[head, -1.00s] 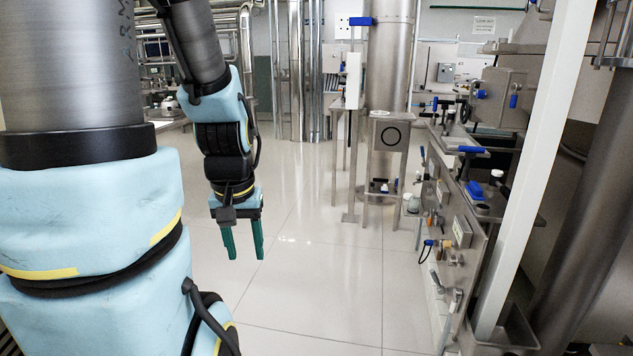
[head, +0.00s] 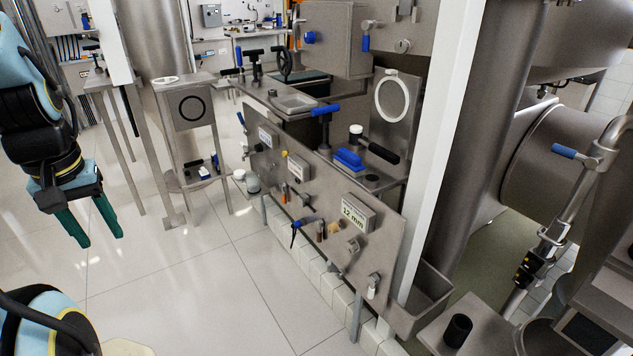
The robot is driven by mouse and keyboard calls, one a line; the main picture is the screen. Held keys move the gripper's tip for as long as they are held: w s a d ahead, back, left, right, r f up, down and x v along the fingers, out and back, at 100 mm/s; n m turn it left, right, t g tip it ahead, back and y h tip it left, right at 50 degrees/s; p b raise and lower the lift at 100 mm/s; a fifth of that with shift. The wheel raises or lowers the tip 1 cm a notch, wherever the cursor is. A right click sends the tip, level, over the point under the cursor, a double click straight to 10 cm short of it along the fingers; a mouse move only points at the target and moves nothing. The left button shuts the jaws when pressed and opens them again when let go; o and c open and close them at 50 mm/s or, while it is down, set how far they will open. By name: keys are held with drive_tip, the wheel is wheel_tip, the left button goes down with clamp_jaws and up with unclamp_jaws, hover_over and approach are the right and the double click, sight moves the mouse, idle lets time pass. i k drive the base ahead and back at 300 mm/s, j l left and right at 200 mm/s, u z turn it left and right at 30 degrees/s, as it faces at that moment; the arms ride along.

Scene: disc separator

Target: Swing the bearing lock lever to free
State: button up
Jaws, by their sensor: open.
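My gripper (head: 98,228) hangs at the left of the head view with its two green fingers pointing down, apart and empty. It is over the floor, clear of all equipment. Several levers show, and I cannot tell which is the bearing lock lever. A blue-handled lever (head: 326,110) stands on the bench top. A black-gripped handle (head: 384,152) lies on the bench near a blue block (head: 348,158). Another blue handle (head: 364,42) hangs on the grey box behind.
The steel panel (head: 378,238) with a "12 mm" label (head: 356,213) faces the open floor. A white post (head: 447,130) stands before a large steel column. A pipe with a blue valve handle (head: 566,151) is at right. A small steel stand (head: 190,110) is behind. Tiled floor (head: 215,290) is free.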

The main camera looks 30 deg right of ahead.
sight(283, 186)
drive_tip(key=i+j+z, duration=0.15)
drive_tip(key=i+z, duration=0.25)
drive_tip(key=i+j+z, duration=0.15)
drive_tip(key=z, duration=0.25)
drive_tip(key=i+j+z, duration=0.2)
drive_tip(key=j+z, duration=0.2)
drive_tip(key=i+j+z, duration=0.15)
drive_tip(key=j+z, duration=0.25)
drive_tip(key=i+j+z, duration=0.1)
drive_tip(key=j+z, duration=0.55)
drive_tip(key=j, duration=0.35)
drive_tip(key=j+z, duration=0.25)
drive_tip(key=j, duration=0.4)
drive_tip(key=u, duration=0.4)
drive_tip(key=i+u, duration=0.15)
drive_tip(key=u, duration=0.2)
drive_tip(key=l+u, duration=0.1)
drive_tip(key=u, duration=0.3)
drive_tip(key=i+l+u, duration=0.1)
drive_tip(key=u, duration=0.25)
